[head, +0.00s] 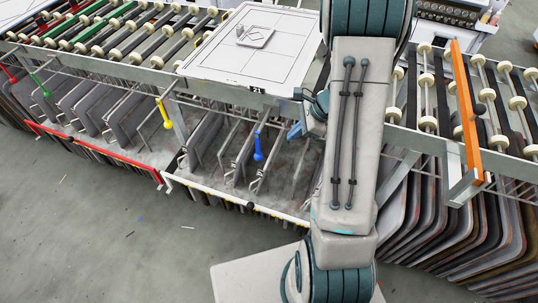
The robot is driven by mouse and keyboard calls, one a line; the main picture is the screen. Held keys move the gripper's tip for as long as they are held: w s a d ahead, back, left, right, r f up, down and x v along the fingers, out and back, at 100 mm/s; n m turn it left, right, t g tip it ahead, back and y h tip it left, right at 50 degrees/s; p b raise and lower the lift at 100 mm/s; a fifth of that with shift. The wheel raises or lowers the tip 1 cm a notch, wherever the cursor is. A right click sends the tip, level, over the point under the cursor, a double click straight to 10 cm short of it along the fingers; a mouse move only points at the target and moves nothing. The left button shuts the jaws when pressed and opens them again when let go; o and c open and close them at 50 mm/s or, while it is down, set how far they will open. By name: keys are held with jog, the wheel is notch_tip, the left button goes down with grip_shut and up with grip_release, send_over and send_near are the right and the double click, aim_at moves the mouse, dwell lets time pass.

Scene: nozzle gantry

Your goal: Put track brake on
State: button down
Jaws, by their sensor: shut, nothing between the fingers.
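No part is labelled as the track brake, so I cannot tell which it is. Coloured levers hang along the front of the frame: a red lever (9,74), a green lever (41,87), a yellow lever (163,113) and a blue lever (258,147). The blue and yellow levers point downward. An orange bar (465,97) stands across the roller track at the right. My gripper (295,132) shows only in part, left of my arm and below the white board's right end. It looks shut and empty, right of and a little above the blue lever, apart from it.
A white board (218,68) marked 21 lies on top of the frame, with a small tray (255,37) on it. Roller tracks (120,30) run left and right. Dark panels hang below in racks with red and white front rails. Open grey floor (110,240) lies in front.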

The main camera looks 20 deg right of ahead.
jog(key=d+f+m, duration=0.1)
jog(key=d+f, duration=0.1)
jog(key=f+m, duration=0.1)
jog(key=f, duration=0.1)
jog(key=shift+w+d+m, duration=0.3)
jog(key=shift+w+d, duration=0.05)
jog(key=shift+d, duration=0.05)
jog(key=w+a+r+x, duration=0.1)
jog(key=a+x, duration=0.1)
jog(key=x, duration=1.1)
jog(key=shift+w+r+p, duration=0.2)
jog(key=shift+r+p, duration=0.15)
jog(key=shift+p, duration=0.05)
